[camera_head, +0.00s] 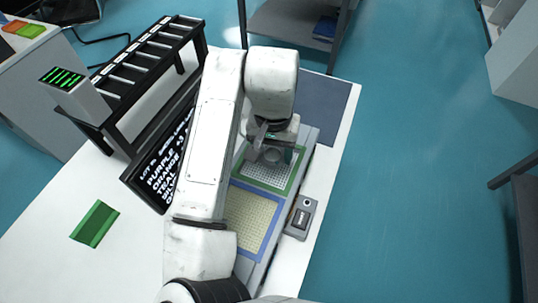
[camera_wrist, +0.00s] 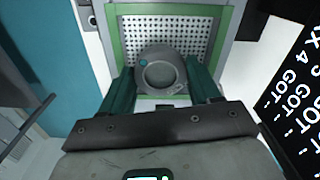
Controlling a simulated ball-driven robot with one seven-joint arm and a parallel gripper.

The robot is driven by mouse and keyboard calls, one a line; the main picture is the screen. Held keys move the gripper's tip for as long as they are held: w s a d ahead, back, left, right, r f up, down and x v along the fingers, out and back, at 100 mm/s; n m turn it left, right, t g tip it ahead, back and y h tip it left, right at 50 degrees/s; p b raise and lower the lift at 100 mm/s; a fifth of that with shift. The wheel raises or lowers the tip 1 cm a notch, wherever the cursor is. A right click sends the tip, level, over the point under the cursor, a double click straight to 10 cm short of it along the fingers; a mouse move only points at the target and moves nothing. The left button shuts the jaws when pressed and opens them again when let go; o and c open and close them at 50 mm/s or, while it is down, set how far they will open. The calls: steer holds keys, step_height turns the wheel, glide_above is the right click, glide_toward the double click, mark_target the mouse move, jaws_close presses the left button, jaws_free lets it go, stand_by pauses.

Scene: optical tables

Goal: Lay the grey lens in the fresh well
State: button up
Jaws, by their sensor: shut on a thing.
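The grey lens (camera_wrist: 160,72) is a round disc with a raised ring and a small teal dot at its edge. My gripper (camera_wrist: 160,78) is shut on it, with one teal finger on each side. In the wrist view the lens is in front of a perforated light panel with a green frame (camera_wrist: 118,50). In the head view my gripper (camera_head: 271,152) and the lens are over the far part of this green-framed well (camera_head: 270,184). I cannot tell whether the lens touches the panel. No label showing which well is fresh can be read.
A blue-framed yellowish well (camera_head: 250,220) lies nearer on the same grey tray. A small switch box (camera_head: 300,217) stands to its right. A black sign with white words (camera_head: 160,160) and a black rack (camera_head: 150,75) stand left. A green plate (camera_head: 95,223) lies on the white table.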

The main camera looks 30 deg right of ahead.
mark_target(269, 152)
steer(key=shift+w+f, duration=0.4)
steer(key=shift+f, duration=0.05)
steer(key=shift+w+f+p, duration=0.15)
steer(key=shift+f+p, duration=0.35)
steer(key=shift+f, duration=1.2)
steer(key=shift+f, duration=0.15)
steer(key=o, duration=1.1)
step_height(269, 152, up, 12)
steer(key=shift+r+b, duration=0.2)
steer(key=shift+b, duration=0.5)
